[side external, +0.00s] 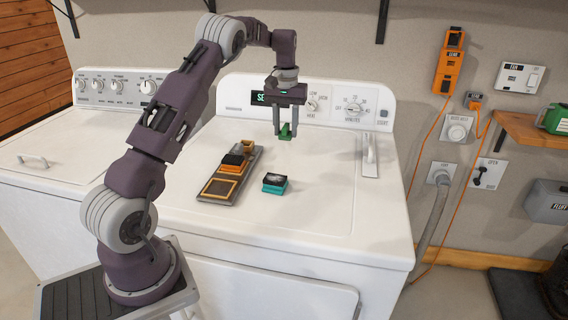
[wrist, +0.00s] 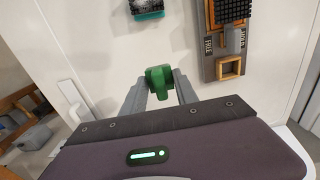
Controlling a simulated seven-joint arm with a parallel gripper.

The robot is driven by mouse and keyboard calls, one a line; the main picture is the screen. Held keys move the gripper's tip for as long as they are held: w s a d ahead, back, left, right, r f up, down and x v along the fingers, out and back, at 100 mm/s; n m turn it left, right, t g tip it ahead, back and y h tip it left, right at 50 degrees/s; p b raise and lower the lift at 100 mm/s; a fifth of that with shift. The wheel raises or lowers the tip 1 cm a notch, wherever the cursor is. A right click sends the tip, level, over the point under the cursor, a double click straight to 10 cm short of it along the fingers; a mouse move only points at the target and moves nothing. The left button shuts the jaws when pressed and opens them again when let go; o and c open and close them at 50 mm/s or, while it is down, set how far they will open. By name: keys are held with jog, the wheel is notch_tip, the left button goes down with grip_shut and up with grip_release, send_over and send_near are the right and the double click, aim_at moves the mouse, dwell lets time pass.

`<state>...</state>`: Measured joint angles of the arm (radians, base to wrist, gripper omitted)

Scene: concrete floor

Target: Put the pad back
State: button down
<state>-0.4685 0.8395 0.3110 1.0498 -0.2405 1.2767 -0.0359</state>
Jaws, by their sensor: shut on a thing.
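My gripper (side external: 287,132) is shut on a small green block (wrist: 159,82) and holds it above the dryer top, near the control panel. The block also shows between the fingers in the side view (side external: 286,130). A teal pad with a dark top (side external: 274,183) lies on the dryer top, right of a long grey tray (side external: 206,197); it shows at the top of the wrist view (wrist: 147,12). The tray holds an orange pad with a black top (side external: 234,161) and an empty-looking square frame (side external: 220,188). Another square frame (wrist: 230,68) is at its far end, beside a grey block (wrist: 234,40).
The white dryer top (side external: 310,215) is clear to the right and front. A raised control panel (side external: 330,100) with dials stands behind my gripper. A light flap-like piece (side external: 369,155) lies at the back right. A washer (side external: 60,165) adjoins on the left.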

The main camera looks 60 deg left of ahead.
aim_at(286, 165)
notch_tip(286, 165, down, 9)
jog(key=shift+f, duration=0.1)
jog(key=c, duration=0.9)
grip_release()
jog(key=shift+f, duration=0.1)
jog(key=shift+c, duration=0.2)
